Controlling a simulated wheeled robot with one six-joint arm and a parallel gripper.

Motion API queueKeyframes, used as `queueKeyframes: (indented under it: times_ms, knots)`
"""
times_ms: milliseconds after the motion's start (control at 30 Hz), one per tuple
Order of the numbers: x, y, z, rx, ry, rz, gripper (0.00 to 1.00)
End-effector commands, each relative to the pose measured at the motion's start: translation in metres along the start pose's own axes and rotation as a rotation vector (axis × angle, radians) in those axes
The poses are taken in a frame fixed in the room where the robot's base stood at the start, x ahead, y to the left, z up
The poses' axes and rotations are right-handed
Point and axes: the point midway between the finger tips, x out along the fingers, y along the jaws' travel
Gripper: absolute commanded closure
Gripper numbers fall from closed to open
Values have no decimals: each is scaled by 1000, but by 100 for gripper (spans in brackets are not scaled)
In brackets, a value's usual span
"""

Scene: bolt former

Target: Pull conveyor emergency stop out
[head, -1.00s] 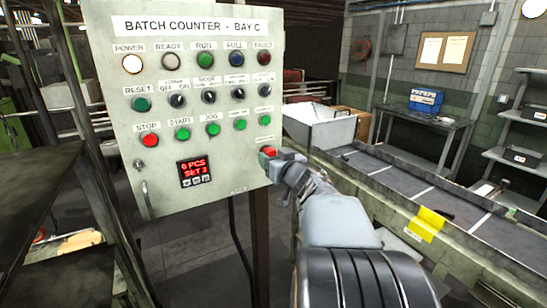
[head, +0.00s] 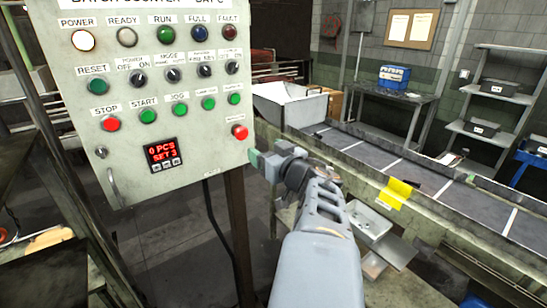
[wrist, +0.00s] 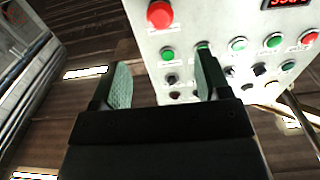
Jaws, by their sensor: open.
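A red button, which appears to be the emergency stop (head: 239,132), sits at the lower right of the grey control panel (head: 205,155). Its label is too small to read. It also shows large at the top of the wrist view (wrist: 160,14). My gripper (head: 258,160) is just below and to the right of the button, near the panel's right edge. In the wrist view its two green-padded fingers (wrist: 163,82) are spread apart with nothing between them. The button is clear of the fingers.
The panel also carries another red button (head: 110,124) labelled STOP, green buttons, dark switches and a counter display (head: 165,153). A conveyor (head: 400,170) with a yellow tag (head: 396,193) runs along the right. A metal bin (head: 290,105) stands behind my gripper.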

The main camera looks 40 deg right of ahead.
Motion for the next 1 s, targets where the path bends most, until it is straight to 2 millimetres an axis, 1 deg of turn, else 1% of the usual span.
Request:
queueKeyframes:
  times_ms: [33, 100, 300, 1000]
  knots:
    - [-8, 1, 0, -2, 1, 4, 30]
    - [-16, 1, 0, -2, 1, 4, 30]
    - [-28, 0, 0, -1, 0, 1, 30]
    - [-27, -1, -2, -14, 1, 2, 30]
